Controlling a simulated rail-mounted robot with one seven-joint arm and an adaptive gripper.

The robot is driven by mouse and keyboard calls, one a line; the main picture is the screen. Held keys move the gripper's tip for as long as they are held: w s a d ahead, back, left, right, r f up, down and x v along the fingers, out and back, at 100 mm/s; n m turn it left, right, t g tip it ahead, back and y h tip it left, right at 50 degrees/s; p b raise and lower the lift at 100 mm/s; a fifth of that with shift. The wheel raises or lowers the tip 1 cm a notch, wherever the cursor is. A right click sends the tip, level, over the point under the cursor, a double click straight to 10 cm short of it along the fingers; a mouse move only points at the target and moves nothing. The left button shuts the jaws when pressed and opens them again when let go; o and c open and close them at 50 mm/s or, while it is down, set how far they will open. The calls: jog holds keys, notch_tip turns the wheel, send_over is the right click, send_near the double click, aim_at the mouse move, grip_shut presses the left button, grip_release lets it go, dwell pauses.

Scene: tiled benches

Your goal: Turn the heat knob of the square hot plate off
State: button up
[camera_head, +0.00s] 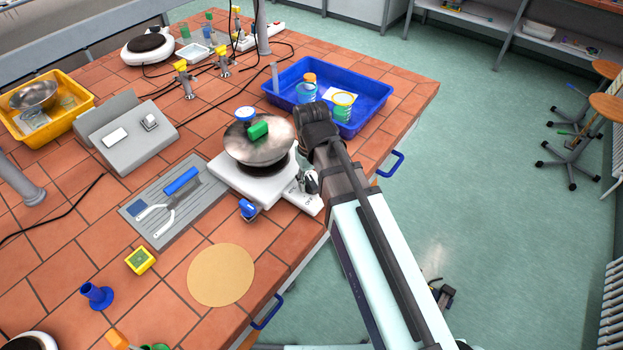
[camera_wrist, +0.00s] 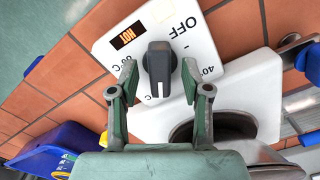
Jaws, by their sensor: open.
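The square hot plate (camera_head: 232,182) is white and stands near the bench's right edge, with a shiny metal pan (camera_head: 262,150) over its dark round heating plate. In the wrist view its control panel shows a dark grey heat knob (camera_wrist: 159,58), an OFF mark, temperature marks and a lit orange HOT display (camera_wrist: 124,39). The knob's long side runs up and down in that view; I cannot tell which mark it points at. My gripper (camera_wrist: 158,80) is open, one fingertip on each side of the knob. Whether they touch it is unclear.
A green block (camera_head: 258,130) is at the pan. A blue tray (camera_head: 375,98) with bottles stands behind my arm. A small blue item (camera_head: 248,208) stands at the hot plate's front. A grey mat (camera_head: 150,222) with tools lies left. Another hot plate (camera_head: 147,46) stands far back.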

grip_shut()
